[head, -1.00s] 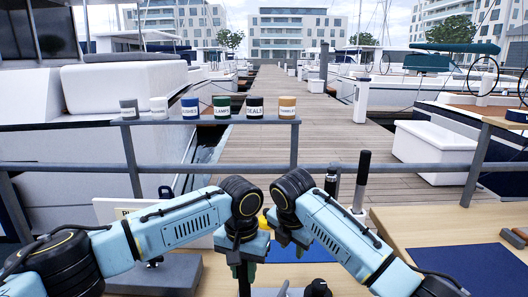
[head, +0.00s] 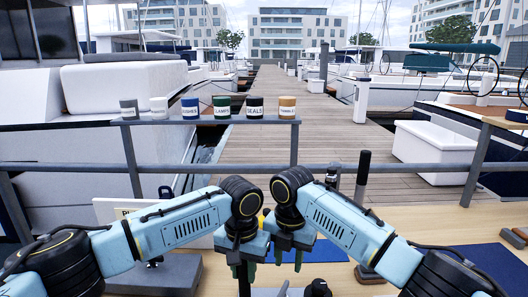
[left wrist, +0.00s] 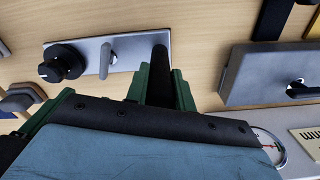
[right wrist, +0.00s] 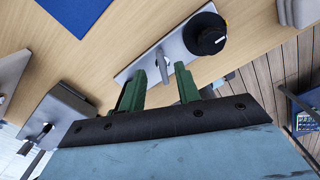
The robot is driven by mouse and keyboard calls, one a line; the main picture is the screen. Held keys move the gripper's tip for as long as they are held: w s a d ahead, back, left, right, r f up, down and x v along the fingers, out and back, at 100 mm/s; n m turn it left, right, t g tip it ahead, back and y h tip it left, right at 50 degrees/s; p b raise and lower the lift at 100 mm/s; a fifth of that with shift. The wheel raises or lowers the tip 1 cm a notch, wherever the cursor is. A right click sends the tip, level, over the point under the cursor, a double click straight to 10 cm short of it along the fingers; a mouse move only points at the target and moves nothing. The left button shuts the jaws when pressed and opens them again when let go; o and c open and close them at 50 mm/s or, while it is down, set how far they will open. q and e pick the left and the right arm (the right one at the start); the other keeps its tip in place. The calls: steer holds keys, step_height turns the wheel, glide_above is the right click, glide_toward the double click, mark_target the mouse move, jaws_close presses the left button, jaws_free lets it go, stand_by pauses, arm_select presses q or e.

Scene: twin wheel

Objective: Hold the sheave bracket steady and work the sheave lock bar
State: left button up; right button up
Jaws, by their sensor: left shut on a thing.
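The sheave bracket appears as a silver plate (left wrist: 84,58) carrying a black upright post (left wrist: 159,58), a grey lever that looks like the lock bar (left wrist: 108,55) and a black knob (left wrist: 66,66). My left gripper (left wrist: 168,85) is shut on the post, one green finger at each side. My right gripper (right wrist: 160,85) is open and points at the plate. The lock bar (right wrist: 164,66) shows between and beyond its fingertips, apparently without contact. In the head view, my left gripper (head: 242,268) and right gripper (head: 288,258) are side by side. The arms and picture edge hide most of the plate.
A grey box-shaped fixture (left wrist: 268,75) stands close beside the plate on the wooden bench. Blue mats (head: 325,251) lie on the bench. A railing (head: 210,168) with several labelled cups (head: 222,107) stands behind. A dark upright post (head: 363,172) rises at the back right.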

mark_target(287, 281)
steer(key=shift+f, duration=2.95)
jaws_close()
